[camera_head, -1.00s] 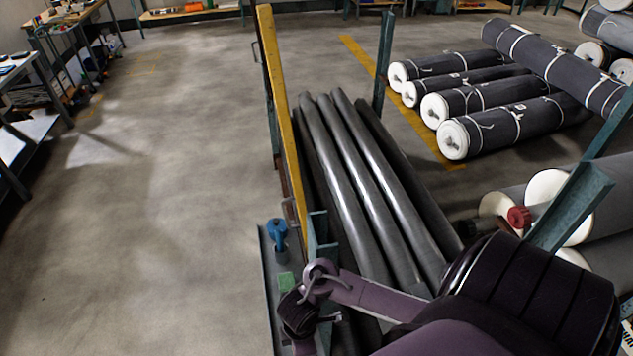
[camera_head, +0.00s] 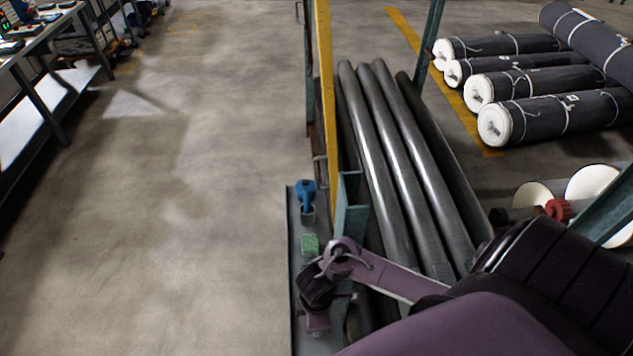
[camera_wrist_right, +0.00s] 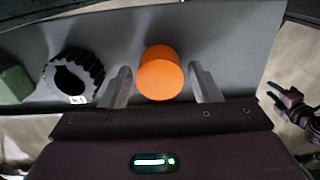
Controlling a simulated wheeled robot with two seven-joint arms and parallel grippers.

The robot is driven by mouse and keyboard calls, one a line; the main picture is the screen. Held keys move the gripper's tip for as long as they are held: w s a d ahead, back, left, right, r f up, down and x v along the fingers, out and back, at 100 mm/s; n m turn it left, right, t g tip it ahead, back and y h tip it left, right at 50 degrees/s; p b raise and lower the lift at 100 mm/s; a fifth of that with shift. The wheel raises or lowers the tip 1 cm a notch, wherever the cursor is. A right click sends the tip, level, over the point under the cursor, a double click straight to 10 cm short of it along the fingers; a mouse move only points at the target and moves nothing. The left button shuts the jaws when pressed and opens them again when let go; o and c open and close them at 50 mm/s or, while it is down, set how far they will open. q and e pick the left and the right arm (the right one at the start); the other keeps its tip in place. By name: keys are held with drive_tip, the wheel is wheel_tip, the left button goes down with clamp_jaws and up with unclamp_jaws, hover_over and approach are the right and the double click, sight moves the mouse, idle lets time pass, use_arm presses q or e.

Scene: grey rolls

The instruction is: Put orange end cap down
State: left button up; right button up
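In the right wrist view the orange end cap (camera_wrist_right: 160,74) stands on the grey shelf (camera_wrist_right: 222,45). My right gripper (camera_wrist_right: 159,68) is open, with one finger on each side of the cap and a narrow gap on both sides. In the head view my purple right arm reaches down over the same narrow grey shelf (camera_head: 297,262), and its fingers and the orange cap cannot be made out there.
A black ribbed ring (camera_wrist_right: 73,76) and a green block (camera_wrist_right: 14,82) lie left of the cap. A blue tool (camera_head: 306,196) stands farther along the shelf. A yellow post (camera_head: 325,100) and long grey rolls (camera_head: 405,170) are close by. The floor at left is clear.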

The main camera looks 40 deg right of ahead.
use_arm(q)
drive_tip(key=shift+a, duration=0.3)
use_arm(e)
drive_tip(key=shift+o, duration=0.6)
drive_tip(key=shift+d, duration=0.1)
wheel_tip(320, 180, up, 8)
drive_tip(key=p, duration=0.5)
drive_tip(key=shift+w+f, duration=0.1)
drive_tip(key=shift+f, duration=0.15)
drive_tip(key=shift+w+r, duration=0.2)
drive_tip(key=shift+r, duration=0.1)
drive_tip(key=shift+w+a+r+b, duration=0.15)
drive_tip(key=shift+w+a+b, duration=0.1)
drive_tip(key=shift+a+b, duration=0.1)
drive_tip(key=shift+w+a+r, duration=0.15)
drive_tip(key=shift+w+r, duration=0.05)
drive_tip(key=shift+r, duration=0.25)
use_arm(q)
drive_tip(key=r, duration=0.4)
drive_tip(key=shift+s+d, duration=0.1)
drive_tip(key=shift+d, duration=0.1)
use_arm(e)
drive_tip(key=r, duration=0.1)
drive_tip(key=s+d+r, duration=0.1)
drive_tip(key=shift+s+r, duration=0.15)
drive_tip(key=shift+r, duration=0.25)
